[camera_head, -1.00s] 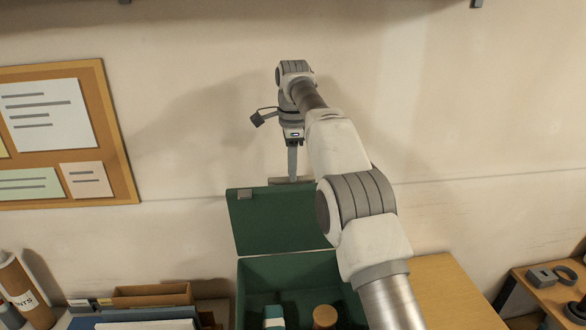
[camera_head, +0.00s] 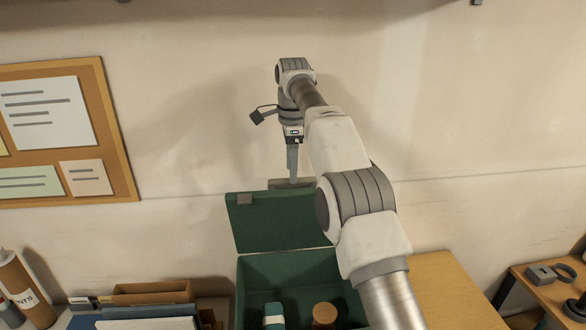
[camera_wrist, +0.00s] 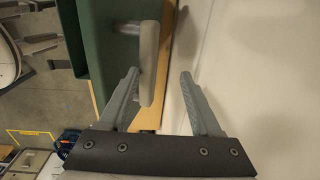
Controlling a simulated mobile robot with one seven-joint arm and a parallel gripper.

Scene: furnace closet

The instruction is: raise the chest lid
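The green chest (camera_head: 290,268) stands open in the head view, below my arm. My gripper (camera_head: 293,180) points down at the handle from above. In the wrist view my gripper (camera_wrist: 160,72) has its fingers apart, with the handle between them and close to the left finger. Contact there is unclear. My arm hides the lid's right side.
A teal-topped item (camera_head: 273,316) and a brown round-topped item (camera_head: 325,315) are inside the chest. Folders and a cardboard box (camera_head: 152,293) stand left of it. The wall with a pinboard (camera_head: 122,150) is close behind. Bare wooden tabletop (camera_head: 445,290) lies to the right.

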